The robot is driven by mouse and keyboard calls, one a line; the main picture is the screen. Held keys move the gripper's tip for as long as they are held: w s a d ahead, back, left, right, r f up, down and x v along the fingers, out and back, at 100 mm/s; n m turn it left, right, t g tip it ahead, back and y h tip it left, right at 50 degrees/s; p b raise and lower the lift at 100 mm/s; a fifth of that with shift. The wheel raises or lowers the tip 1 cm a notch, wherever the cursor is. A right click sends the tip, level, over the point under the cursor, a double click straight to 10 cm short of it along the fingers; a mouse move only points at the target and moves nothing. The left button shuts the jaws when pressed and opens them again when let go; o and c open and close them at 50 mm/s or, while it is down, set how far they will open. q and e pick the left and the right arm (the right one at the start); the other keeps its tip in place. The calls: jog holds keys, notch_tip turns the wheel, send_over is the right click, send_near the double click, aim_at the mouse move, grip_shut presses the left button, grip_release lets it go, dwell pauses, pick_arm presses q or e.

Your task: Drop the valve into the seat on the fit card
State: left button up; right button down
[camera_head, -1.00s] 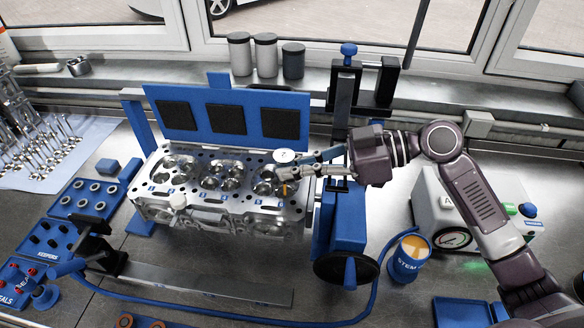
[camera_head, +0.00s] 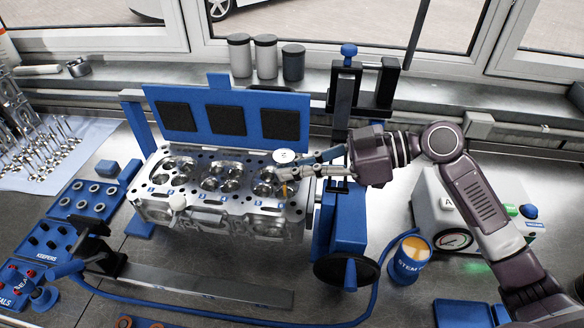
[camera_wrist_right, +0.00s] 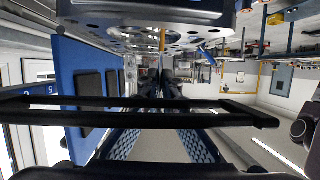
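My right gripper (camera_head: 288,166) is at the right end of the metal cylinder head (camera_head: 210,208), its fingers pointing left over the top face. In the right wrist view its dark fingertips (camera_wrist_right: 161,82) are close together; I cannot tell whether they are shut or hold anything. A white round disc (camera_head: 284,156) is right by the fingertips; I cannot tell if it is a valve head or a gauge. A small orange piece (camera_head: 285,189) is just below them. Several loose valves (camera_head: 45,145) lie on a pale cloth at the far left. I cannot make out a fit card or its seat. My left gripper is not in view.
A blue panel with black squares (camera_head: 226,92) stands behind the cylinder head. A blue press stand (camera_head: 345,215) is close to its right. Blue trays (camera_head: 90,198) are at left, an orange-topped STEM cup (camera_head: 406,262) at right. A blue hose (camera_head: 200,316) crosses the front.

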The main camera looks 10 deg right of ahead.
jog(key=shift+f+b, duration=0.35)
jog(key=shift+b, duration=0.05)
dwell(0.4)
